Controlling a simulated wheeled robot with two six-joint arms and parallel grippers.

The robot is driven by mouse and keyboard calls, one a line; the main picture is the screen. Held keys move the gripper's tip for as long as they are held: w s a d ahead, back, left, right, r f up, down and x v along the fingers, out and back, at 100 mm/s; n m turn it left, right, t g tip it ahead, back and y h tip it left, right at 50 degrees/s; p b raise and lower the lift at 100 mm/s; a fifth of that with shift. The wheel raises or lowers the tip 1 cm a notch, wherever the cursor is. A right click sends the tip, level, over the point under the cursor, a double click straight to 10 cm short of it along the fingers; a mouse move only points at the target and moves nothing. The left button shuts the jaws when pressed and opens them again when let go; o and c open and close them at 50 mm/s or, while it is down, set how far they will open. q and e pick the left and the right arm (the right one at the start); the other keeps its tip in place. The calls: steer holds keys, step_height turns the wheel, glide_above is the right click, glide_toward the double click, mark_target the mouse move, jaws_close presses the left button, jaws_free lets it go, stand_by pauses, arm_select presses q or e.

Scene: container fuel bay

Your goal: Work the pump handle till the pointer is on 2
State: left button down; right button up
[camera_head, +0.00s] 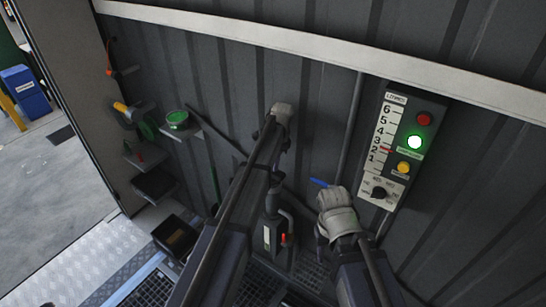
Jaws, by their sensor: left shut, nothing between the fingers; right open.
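The level gauge (388,135) on the wall at right has a scale from 1 to 6. Its red pointer (386,150) is close to 2; at this size I cannot tell if it is exactly on it. A blue grip (319,183), which looks like the end of the pump handle, shows beside my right gripper (335,212). My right gripper is open; whether it touches the handle I cannot tell. The pump body (269,232) stands low in the middle, partly hidden by my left arm. My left gripper (282,111) is shut and empty, raised in front of the wall.
The gauge panel has a lit green lamp (414,142), a red lamp (424,119), an amber lamp (403,167) and a black knob (379,193). Small shelves at left hold a green round item (177,118) and other things. The open doorway is at far left.

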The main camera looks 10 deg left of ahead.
arm_select(q)
steer(key=d, duration=0.1)
steer(key=w+d+r+p, duration=0.1)
steer(key=shift+w+d+r, duration=0.15)
steer(key=shift+w+d, duration=0.05)
steer(key=shift+d, duration=0.15)
steer(key=shift+r, duration=0.15)
step_height(320, 180, up, 10)
steer(key=p, duration=1)
steer(key=shift+a, duration=0.1)
